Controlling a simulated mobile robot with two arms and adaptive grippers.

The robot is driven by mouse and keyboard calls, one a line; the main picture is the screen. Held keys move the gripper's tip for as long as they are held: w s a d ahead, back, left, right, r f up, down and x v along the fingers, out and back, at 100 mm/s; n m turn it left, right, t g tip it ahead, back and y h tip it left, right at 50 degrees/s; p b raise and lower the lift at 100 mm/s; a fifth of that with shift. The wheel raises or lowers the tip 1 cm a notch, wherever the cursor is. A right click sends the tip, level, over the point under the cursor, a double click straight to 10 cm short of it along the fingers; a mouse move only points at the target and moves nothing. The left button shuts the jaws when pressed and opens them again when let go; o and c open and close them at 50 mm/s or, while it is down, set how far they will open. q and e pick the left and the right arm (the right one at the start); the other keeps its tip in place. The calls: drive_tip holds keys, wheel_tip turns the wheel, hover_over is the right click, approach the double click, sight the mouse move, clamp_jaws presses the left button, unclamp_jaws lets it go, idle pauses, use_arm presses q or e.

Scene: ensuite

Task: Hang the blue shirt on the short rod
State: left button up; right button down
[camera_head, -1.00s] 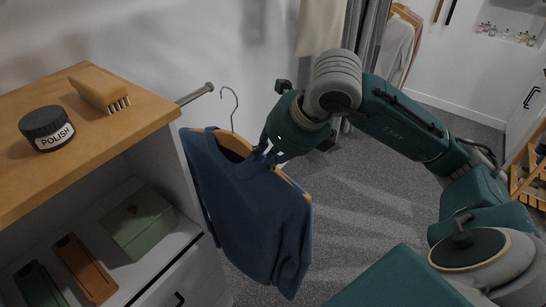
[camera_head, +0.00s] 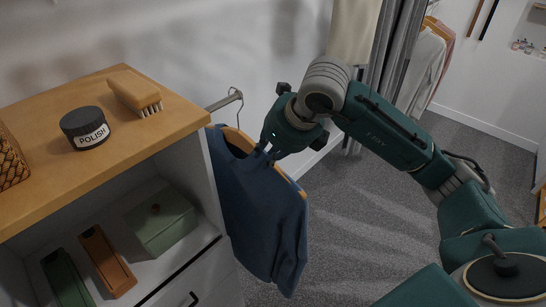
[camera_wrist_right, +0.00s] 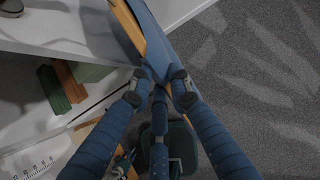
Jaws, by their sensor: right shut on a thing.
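The blue shirt (camera_head: 258,215) hangs on a wooden hanger (camera_head: 291,180) beside the dresser. My right gripper (camera_head: 268,150) is shut on the hanger at the shirt's neck. The wrist view shows the fingers (camera_wrist_right: 160,88) closed at the hanger and the blue cloth. The short rod (camera_head: 222,102) is a grey metal bar sticking out from beside the dresser top. The hanger's wire hook (camera_head: 239,110) overlaps the rod's end in the head view; I cannot tell whether it is over the rod or only in front. My left gripper is not in view.
The dresser top (camera_head: 95,165) at left holds a polish jar (camera_head: 85,128), a wooden brush (camera_head: 135,92) and a woven basket (camera_head: 10,160). A green box (camera_head: 161,222) is on the shelf below. A grey curtain (camera_head: 392,55) and hanging clothes (camera_head: 425,70) are behind. Carpet on the right is clear.

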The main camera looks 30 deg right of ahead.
sight(250, 158)
drive_tip(key=shift+w+a+r, duration=0.1)
drive_tip(key=shift+w+a, duration=0.1)
drive_tip(key=shift+w, duration=0.25)
drive_tip(key=shift+w+a, duration=0.15)
drive_tip(key=shift+w, duration=0.3)
drive_tip(key=shift+w+a+f, duration=0.1)
drive_tip(key=shift+w+f, duration=0.15)
drive_tip(key=shift+f, duration=0.05)
drive_tip(key=shift+w+a+f+b, duration=0.25)
drive_tip(key=shift+w+f+b, duration=0.15)
drive_tip(key=shift+w, duration=0.2)
drive_tip(key=shift+w+a+f+b, duration=0.2)
drive_tip(key=shift+w+f+b, duration=0.1)
drive_tip(key=shift+w+b, duration=0.25)
drive_tip(key=shift+s+b+x, duration=0.25)
drive_tip(key=shift+b+x, duration=0.75)
drive_tip(key=shift+x, duration=0.35)
drive_tip(key=shift+f, duration=0.15)
